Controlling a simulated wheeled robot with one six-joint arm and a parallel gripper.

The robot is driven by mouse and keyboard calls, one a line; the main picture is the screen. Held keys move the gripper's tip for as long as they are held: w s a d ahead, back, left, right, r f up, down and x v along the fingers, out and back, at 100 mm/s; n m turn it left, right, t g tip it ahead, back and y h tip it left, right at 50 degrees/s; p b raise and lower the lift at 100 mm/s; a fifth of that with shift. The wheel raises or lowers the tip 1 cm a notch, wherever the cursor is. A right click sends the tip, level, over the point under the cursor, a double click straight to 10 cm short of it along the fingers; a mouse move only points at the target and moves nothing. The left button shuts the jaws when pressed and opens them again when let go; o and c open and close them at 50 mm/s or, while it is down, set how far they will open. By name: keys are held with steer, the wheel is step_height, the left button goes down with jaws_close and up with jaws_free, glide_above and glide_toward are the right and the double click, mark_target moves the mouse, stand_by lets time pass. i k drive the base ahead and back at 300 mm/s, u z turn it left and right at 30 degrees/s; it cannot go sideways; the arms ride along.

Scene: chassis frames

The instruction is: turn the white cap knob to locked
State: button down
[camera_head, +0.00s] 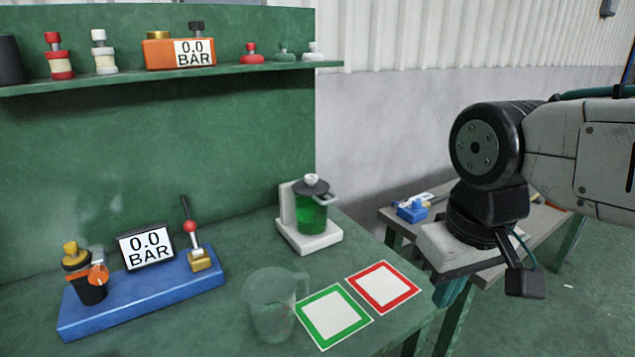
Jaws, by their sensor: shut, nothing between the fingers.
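A white cap knob (311,180) sits on the dark lid of a clear jar of green liquid (312,214). The jar stands upright on a white base (309,238) with a white back plate, at the right of the green bench. Whether the knob is locked cannot be told at this size. My gripper (452,292) hangs from the arm at the right, pointing down beyond the bench's right edge. It is shut and empty, well apart from the jar and knob.
A clear jug (271,304), green-framed card (333,315) and red-framed card (383,287) lie in front of the jar. A blue gauge stand (140,300) is at left. A shelf (170,77) runs above. A side table (400,226) stands behind my arm.

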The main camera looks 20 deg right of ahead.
mark_target(311, 179)
steer(key=i, duration=0.1)
steer(key=z, duration=0.95)
steer(key=k, duration=1.25)
steer(key=z, duration=0.8)
steer(key=i, duration=1.45)
steer(key=u, duration=1.55)
steer(key=i, duration=0.6)
steer(key=u, duration=0.7)
